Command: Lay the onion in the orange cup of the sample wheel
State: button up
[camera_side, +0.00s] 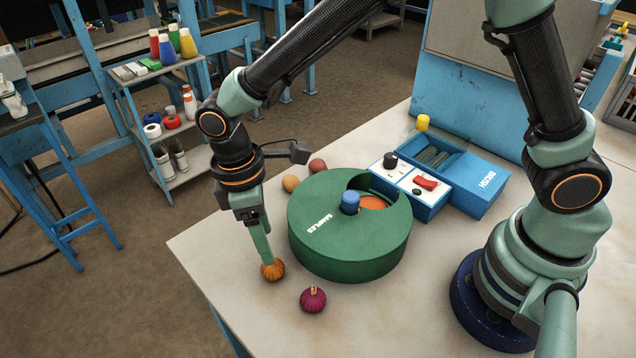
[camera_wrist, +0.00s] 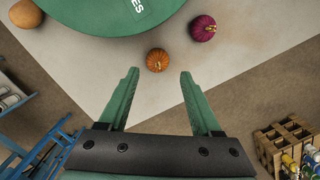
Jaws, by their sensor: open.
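An orange-brown ribbed ball (camera_side: 272,272), which looks like the onion, lies on the table at the front left of the green sample wheel (camera_side: 325,255). A purple ribbed ball with a pale stub (camera_side: 313,300) lies to its right; I cannot rule out that this is the onion. My gripper (camera_side: 266,260) points down at the orange-brown ball. In the wrist view the fingers (camera_wrist: 159,74) are apart and empty, with the orange-brown ball (camera_wrist: 157,60) just beyond the tips. The wheel's lid has a cutout showing an orange cup (camera_side: 373,202), partly behind a blue knob (camera_side: 350,199).
A tan lump (camera_side: 290,183) and a reddish one (camera_side: 317,166) lie behind the wheel's left side. A blue box with switches (camera_side: 432,192) stands behind right. The table's left edge is close to my gripper.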

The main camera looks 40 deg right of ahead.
aim_at(273, 266)
jog(key=f, duration=0.5)
jog(key=d+f, duration=0.1)
jog(key=f, duration=0.2)
jog(key=shift+s, duration=0.25)
jog(key=shift+a, duration=0.1)
grip_shut()
